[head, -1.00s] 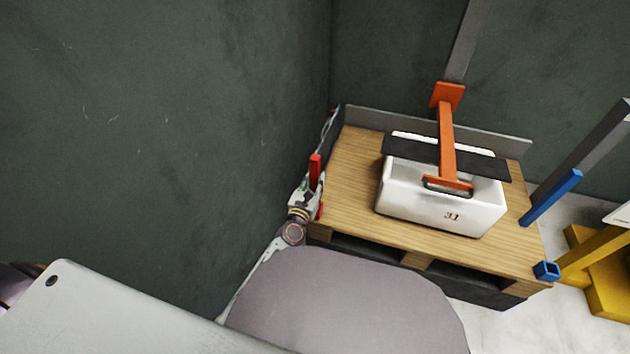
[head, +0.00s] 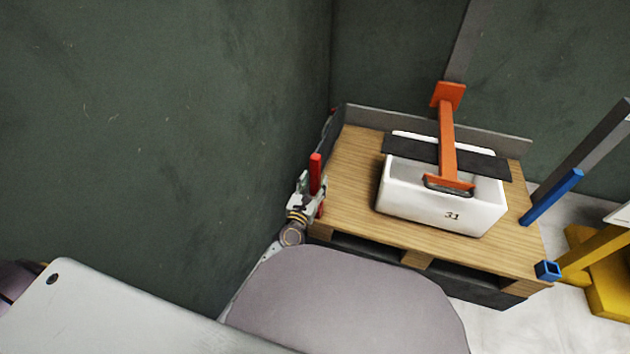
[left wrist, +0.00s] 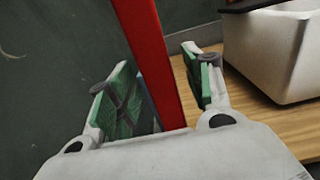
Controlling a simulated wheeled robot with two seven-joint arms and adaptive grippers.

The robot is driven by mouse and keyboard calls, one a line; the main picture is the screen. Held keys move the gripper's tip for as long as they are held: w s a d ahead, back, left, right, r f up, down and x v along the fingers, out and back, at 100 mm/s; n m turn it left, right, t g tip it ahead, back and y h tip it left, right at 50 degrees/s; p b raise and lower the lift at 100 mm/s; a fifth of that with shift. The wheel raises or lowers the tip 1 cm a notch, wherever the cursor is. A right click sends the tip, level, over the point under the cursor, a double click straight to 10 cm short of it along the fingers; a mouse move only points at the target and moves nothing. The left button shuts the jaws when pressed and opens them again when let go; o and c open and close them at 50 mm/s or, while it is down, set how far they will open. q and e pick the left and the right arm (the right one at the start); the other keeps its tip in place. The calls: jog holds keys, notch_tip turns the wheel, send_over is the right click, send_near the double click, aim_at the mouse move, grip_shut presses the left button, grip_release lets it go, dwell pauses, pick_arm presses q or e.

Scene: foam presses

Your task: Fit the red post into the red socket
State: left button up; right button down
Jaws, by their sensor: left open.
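The red post (head: 315,174) stands near upright at the left edge of the wooden pallet, close to the dark wall. It also shows in the left wrist view (left wrist: 150,55), running down between the fingers. My left gripper (head: 308,190) is open around the post. In the left wrist view its green-padded fingers (left wrist: 158,88) stand on either side of the post, with a gap visible at the left pad. I cannot make out the red socket clearly. My right gripper is not in view.
A blue post (head: 552,197) and a blue socket (head: 547,271) are at right, near a yellow frame (head: 595,250). The dark wall is close on the left.

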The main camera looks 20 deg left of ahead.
pick_arm(q)
jog(key=s, duration=1)
jog(key=shift+s+a, duration=0.15)
dwell(1.2)
